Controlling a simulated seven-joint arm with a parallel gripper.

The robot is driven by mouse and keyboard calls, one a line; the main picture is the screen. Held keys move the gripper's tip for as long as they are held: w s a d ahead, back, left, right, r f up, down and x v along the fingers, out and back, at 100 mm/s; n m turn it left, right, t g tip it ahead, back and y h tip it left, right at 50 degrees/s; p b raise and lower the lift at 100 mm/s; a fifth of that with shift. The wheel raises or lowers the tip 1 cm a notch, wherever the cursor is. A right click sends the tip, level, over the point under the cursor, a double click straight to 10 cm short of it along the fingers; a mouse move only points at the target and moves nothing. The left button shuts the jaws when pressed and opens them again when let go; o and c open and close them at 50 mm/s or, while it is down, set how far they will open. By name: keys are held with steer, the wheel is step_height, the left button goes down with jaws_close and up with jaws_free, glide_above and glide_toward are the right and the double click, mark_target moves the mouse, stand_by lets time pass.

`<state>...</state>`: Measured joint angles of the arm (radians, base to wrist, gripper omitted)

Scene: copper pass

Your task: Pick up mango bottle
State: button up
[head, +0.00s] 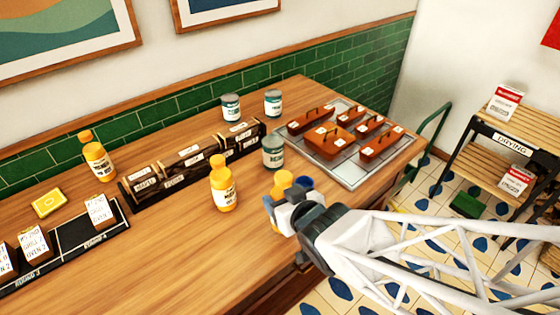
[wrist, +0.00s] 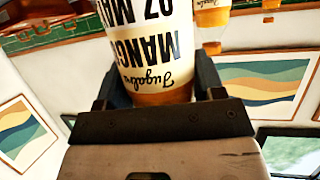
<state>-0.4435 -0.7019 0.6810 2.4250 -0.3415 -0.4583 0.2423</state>
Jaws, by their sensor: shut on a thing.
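My gripper (head: 284,201) is at the right front part of the wooden counter. It is shut on the mango bottle, whose yellow top (head: 282,181) shows above the jaws in the head view. In the wrist view the jaws (wrist: 155,82) stand on both sides of the mango bottle (wrist: 150,50), and its white label reads MANGO, upside down in the picture.
A similar yellow bottle (head: 223,186) stands left of my gripper, another (head: 97,160) farther left. A teal-labelled can (head: 272,153) stands just behind. A dark labelled rack (head: 180,168), more cans, and a tray (head: 350,172) of brown boxes lie beyond.

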steer(key=s+d, duration=0.3)
steer(key=s, duration=0.4)
steer(key=shift+s+d+r, duration=0.15)
steer(key=shift+d+r, duration=0.25)
steer(key=shift+s, duration=0.1)
steer(key=shift+r, duration=0.1)
stand_by(0.9)
step_height(320, 180, up, 10)
steer(key=w+a+r+n+g+y, duration=0.3)
steer(key=w+a+r+n+g, duration=0.2)
steer(key=w+a, duration=0.65)
steer(key=w+a+r+n+g+y, duration=0.3)
steer(key=w+a+r+n+g, duration=0.25)
steer(key=a, duration=1.15)
steer(key=w+a+f+n+g+h, duration=0.1)
steer(key=w+a+f+n+g, duration=0.2)
steer(key=a, duration=0.4)
steer(key=w+a+f+n+g, duration=0.2)
steer(key=w+a+f+g, duration=0.1)
steer(key=a, duration=0.5)
steer(key=a+f+n+g+h, duration=0.1)
steer(key=a+f, duration=0.1)
steer(key=f, duration=0.2)
steer(key=w+a+f+n+g, duration=0.1)
steer(key=a+f, duration=0.1)
steer(key=f, duration=0.3)
steer(key=shift+a+f+n+h, duration=0.2)
steer(key=shift+a+n+h, duration=0.15)
steer(key=shift+a+h, duration=0.05)
